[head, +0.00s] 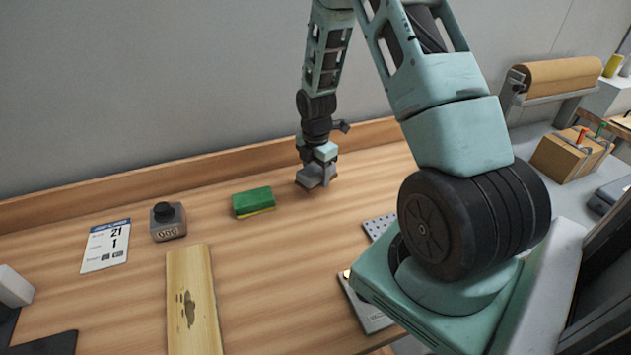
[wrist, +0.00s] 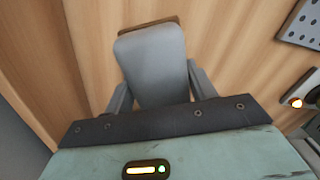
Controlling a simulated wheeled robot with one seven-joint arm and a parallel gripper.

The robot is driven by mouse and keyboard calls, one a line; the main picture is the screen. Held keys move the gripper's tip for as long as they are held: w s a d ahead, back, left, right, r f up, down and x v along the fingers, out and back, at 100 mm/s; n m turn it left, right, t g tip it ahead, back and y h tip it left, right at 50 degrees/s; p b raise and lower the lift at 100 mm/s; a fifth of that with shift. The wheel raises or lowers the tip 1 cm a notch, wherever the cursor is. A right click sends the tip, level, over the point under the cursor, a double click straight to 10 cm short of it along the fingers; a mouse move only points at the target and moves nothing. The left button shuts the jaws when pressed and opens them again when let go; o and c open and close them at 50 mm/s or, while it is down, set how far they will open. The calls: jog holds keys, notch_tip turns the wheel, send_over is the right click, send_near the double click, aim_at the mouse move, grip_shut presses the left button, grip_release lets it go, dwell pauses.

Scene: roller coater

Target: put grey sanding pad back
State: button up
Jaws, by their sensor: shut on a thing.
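The grey sanding pad (wrist: 150,62) is a rounded grey block with a thin brown layer showing along its far edge. My gripper (wrist: 155,95) is shut on it, with one finger on each side. In the head view the pad (head: 311,180) is at the end of my gripper (head: 317,172), low over the wooden bench (head: 290,250) near its back edge. I cannot tell whether the pad touches the bench. The pad's underside is hidden.
A green and yellow sponge (head: 252,201) lies left of my gripper. Further left are a grey block with a black knob (head: 167,220), a printed card (head: 106,245) and a stained wooden board (head: 192,300). A perforated metal plate (head: 377,226) is to the right. The bench around the pad is clear.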

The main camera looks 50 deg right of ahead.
jog(key=shift+f+p, duration=0.45)
jog(key=shift+f, duration=1.4)
jog(key=shift+f, duration=0.15)
jog(key=o, duration=1)
jog(key=shift+o, duration=0.2)
